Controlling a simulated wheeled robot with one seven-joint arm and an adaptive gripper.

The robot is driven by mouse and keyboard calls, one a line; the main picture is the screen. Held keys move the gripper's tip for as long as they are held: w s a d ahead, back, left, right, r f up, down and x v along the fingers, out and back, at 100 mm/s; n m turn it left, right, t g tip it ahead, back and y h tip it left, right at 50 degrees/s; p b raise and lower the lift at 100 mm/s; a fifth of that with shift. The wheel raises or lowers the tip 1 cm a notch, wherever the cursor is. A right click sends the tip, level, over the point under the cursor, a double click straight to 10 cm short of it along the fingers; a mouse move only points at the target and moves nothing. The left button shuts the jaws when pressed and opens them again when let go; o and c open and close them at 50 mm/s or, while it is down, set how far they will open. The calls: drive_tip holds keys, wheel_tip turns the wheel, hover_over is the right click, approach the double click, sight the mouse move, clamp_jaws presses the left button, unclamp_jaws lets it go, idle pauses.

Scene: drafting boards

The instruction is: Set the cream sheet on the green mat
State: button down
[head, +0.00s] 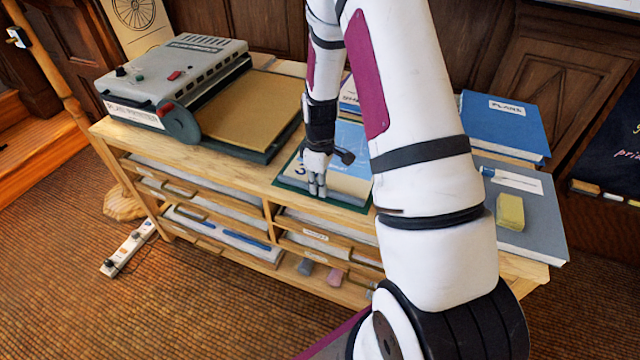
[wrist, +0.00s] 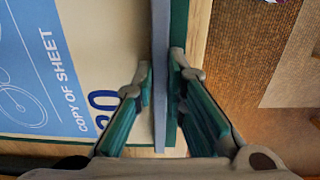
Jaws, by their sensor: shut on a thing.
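The cream sheet (head: 346,184) has a large blue printed panel and a dark number. It lies over the green mat (head: 293,187) on the cabinet top, with a green border showing round its near edge. My gripper (head: 317,190) points down at the sheet's near left part. In the wrist view my gripper (wrist: 160,85) is shut on a blue-grey edge strip beside the cream sheet (wrist: 105,25), reading "COPY OF SHEET". The green mat (wrist: 180,25) shows just right of that strip. I cannot tell whether the sheet touches the mat. My arm hides the sheet's right part.
A grey plan printer (head: 175,75) with a tan bed (head: 240,110) stands at left on the wooden cabinet (head: 262,180). Blue plan books (head: 505,122) and a grey folder (head: 540,225) with a yellow block (head: 510,211) lie at right. Shelves are below.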

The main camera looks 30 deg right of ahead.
drive_tip(key=c, duration=1.6)
unclamp_jaws()
drive_tip(key=shift+f, duration=0.1)
drive_tip(key=shift+c, duration=0.2)
drive_tip(key=s+a+r+m+t, duration=0.1)
drive_tip(key=s+a+r, duration=0.1)
drive_tip(key=r, duration=0.9)
drive_tip(key=s+a+r+m, duration=0.1)
drive_tip(key=s+a+r, duration=0.15)
drive_tip(key=r, duration=0.85)
drive_tip(key=s+a+r+m+t, duration=0.1)
drive_tip(key=s+a+r, duration=0.2)
drive_tip(key=s, duration=0.4)
drive_tip(key=s+a+r+m, duration=0.2)
drive_tip(key=s+a+r, duration=0.1)
drive_tip(key=s, duration=0.4)
drive_tip(key=s+a+r+m+t, duration=0.1)
drive_tip(key=s+a+r, duration=0.3)
drive_tip(key=s, duration=0.3)
drive_tip(key=shift+r+m+t, duration=0.3)
drive_tip(key=shift+r+m, duration=0.05)
drive_tip(key=shift+m, duration=0.05)
